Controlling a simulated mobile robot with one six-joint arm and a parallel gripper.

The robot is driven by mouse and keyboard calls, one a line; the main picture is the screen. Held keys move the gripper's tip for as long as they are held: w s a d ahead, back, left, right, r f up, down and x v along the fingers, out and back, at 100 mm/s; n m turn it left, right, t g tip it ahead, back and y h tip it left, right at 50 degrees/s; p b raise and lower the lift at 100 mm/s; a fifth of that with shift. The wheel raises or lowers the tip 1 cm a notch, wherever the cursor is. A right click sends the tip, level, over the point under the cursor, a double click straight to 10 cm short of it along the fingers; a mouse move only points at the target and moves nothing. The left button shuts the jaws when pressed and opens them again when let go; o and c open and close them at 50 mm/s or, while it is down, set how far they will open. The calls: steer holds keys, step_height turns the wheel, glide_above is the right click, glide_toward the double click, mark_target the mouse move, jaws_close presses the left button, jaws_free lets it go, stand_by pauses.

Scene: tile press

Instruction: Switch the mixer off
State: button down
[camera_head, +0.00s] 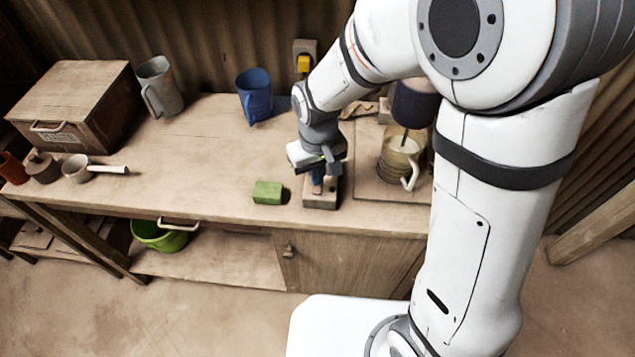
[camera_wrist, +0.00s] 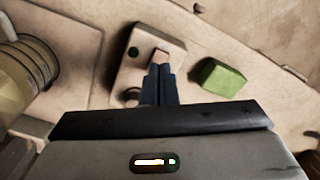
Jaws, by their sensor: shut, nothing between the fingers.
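The mixer, a dark cylindrical head (camera_head: 413,103), hangs over a cream jug (camera_head: 400,160) at the right of the bench, with a thin shaft reaching into the jug. The jug also shows at the left of the wrist view (camera_wrist: 25,80). A small beige box (camera_head: 322,201) stands left of it; in the wrist view the box (camera_wrist: 135,70) carries dark round parts and a copper-brown piece (camera_wrist: 161,57). My gripper (camera_wrist: 160,70) is shut and empty, pointing down with its fingertips at that piece. Whether they touch, and the switch's state, I cannot tell.
A green block (camera_head: 267,192) lies just left of the box. A yellow switch (camera_head: 303,64) is on the back wall. A blue mug (camera_head: 255,96), a grey pitcher (camera_head: 160,87) and a wooden chest (camera_head: 78,105) stand farther left. The bench middle is clear.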

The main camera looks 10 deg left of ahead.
mark_target(319, 190)
step_height(319, 190, up, 4)
steer(key=p, duration=0.2)
steer(key=shift+r+p, duration=0.15)
steer(key=shift+p, duration=0.15)
stand_by(0.4)
steer(key=s+d+r+m+t, duration=0.1)
steer(key=s+d+r+m, duration=0.1)
steer(key=d, duration=0.4)
steer(key=s+d+r+m+t, duration=0.1)
steer(key=s+d+r+m, duration=0.1)
steer(key=s+d+r, duration=0.2)
steer(key=s+d+r+m+t, duration=0.1)
steer(key=s+d+r+m, duration=0.1)
steer(key=s+d+r, duration=0.2)
steer(key=d+r, duration=0.3)
steer(key=d, duration=0.3)
steer(key=shift+r, duration=0.4)
